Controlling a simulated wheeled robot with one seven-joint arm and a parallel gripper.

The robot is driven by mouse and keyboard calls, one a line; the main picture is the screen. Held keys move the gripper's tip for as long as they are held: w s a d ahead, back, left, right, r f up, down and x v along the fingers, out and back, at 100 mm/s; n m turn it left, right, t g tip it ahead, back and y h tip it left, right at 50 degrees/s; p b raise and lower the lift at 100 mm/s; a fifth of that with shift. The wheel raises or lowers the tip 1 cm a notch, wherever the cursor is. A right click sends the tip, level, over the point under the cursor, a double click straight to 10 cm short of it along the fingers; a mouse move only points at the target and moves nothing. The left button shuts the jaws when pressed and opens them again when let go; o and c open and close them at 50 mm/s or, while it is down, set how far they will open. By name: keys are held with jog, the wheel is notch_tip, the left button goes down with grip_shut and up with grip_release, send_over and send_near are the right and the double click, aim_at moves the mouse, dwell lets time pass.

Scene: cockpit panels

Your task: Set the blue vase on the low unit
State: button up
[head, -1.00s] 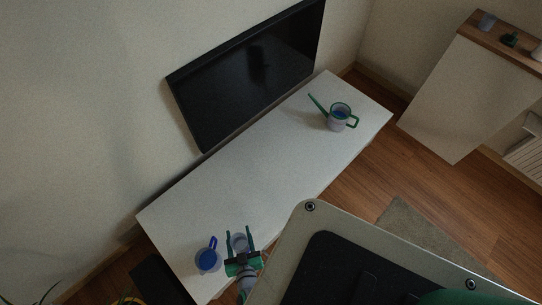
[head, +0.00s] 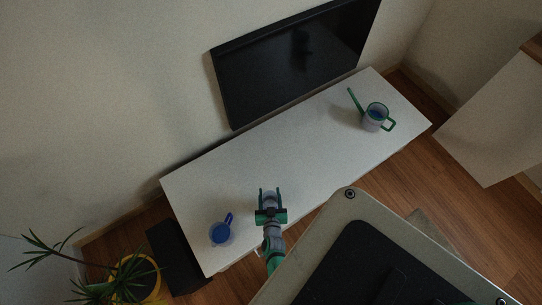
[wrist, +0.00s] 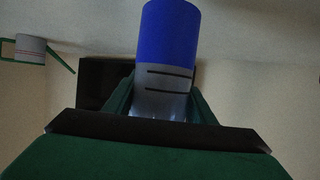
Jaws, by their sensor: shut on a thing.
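The blue vase (wrist: 170,40) is a cylinder, half blue and half grey with dark stripes. In the head view my gripper (head: 269,196) is shut on the vase (head: 268,199), over the front part of the low unit (head: 290,150). The unit is long and white. I cannot tell whether the vase touches its top.
A blue-handled jug (head: 221,234) stands on the unit's left end, left of my gripper. A grey and green watering can (head: 375,116) stands at the right end. A black screen (head: 290,65) is behind the unit. The unit's middle is clear. A potted plant (head: 140,280) is at lower left.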

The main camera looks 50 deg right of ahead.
jog(key=shift+w+d+f, duration=0.1)
jog(key=shift+d+f, duration=0.1)
jog(key=shift+f, duration=0.55)
jog(key=shift+s+d+f, duration=0.1)
jog(key=shift+d+f, duration=0.1)
jog(key=shift+f, duration=0.55)
jog(key=shift+w+d+f, duration=0.1)
jog(key=shift+d+f, duration=0.1)
jog(key=shift+f, duration=0.55)
jog(key=shift+f, duration=0.1)
jog(key=o, duration=1.2)
jog(key=v, duration=1.2)
